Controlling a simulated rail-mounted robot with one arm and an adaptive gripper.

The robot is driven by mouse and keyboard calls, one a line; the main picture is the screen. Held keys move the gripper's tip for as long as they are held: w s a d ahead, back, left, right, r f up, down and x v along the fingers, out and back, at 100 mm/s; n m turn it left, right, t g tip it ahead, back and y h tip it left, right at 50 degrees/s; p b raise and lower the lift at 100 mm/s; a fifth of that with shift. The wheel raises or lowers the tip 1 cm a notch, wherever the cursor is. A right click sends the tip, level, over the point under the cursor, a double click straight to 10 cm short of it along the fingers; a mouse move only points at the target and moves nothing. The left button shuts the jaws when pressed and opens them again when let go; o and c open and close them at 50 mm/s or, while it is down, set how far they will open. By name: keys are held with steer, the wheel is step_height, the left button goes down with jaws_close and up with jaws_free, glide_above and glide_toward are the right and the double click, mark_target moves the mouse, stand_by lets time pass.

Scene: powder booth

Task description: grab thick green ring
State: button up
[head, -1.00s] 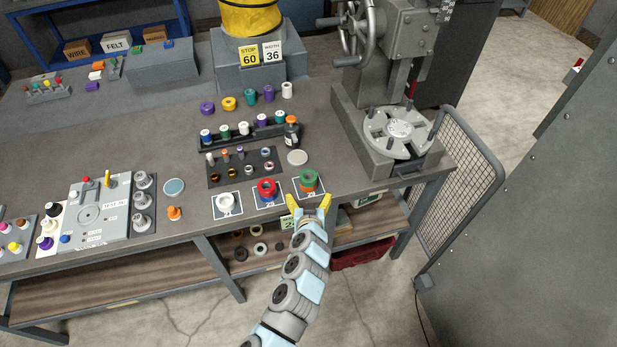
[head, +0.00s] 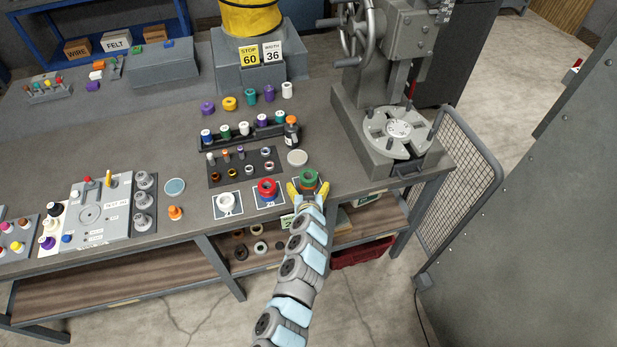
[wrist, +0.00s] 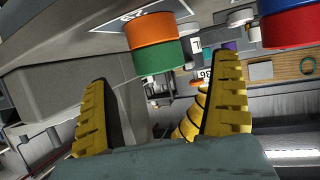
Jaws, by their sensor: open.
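The thick green ring (head: 308,176) sits near the front edge of the bench, on a marked white-bordered square. The wrist view, which looks upside down, shows the green ring (wrist: 160,58) stacked on an orange ring (wrist: 151,29), which rests on the bench. My gripper (head: 308,190) is open, its two yellow fingers pointing at the stack from the front. In the wrist view my gripper (wrist: 166,72) has the fingers spread to either side of the green ring, which lies in front of the gap. I cannot see contact.
A red ring (head: 267,185) on a blue one stands just left, and a white ring (head: 227,202) stands further left. A grey disc (head: 297,158) and a dark bottle (head: 291,132) are behind. The press with a round table (head: 398,130) stands to the right.

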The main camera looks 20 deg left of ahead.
mark_target(309, 181)
steer(key=shift+w+f, duration=0.1)
steer(key=shift+w, duration=0.15)
steer(key=shift+w+a+f, duration=0.1)
steer(key=shift+w+a, duration=0.1)
steer(key=shift+w, duration=0.4)
steer(key=shift+w+a+f, duration=0.2)
steer(key=shift+w, duration=0.05)
steer(key=shift+w+p, duration=0.3)
steer(key=shift+w, duration=0.1)
steer(key=shift+w+a+f, duration=0.25)
steer(key=shift+w+a, duration=0.05)
steer(key=shift+w+a+f+b, duration=0.15)
steer(key=shift+w+f+b, duration=0.15)
steer(key=shift+w, duration=0.25)
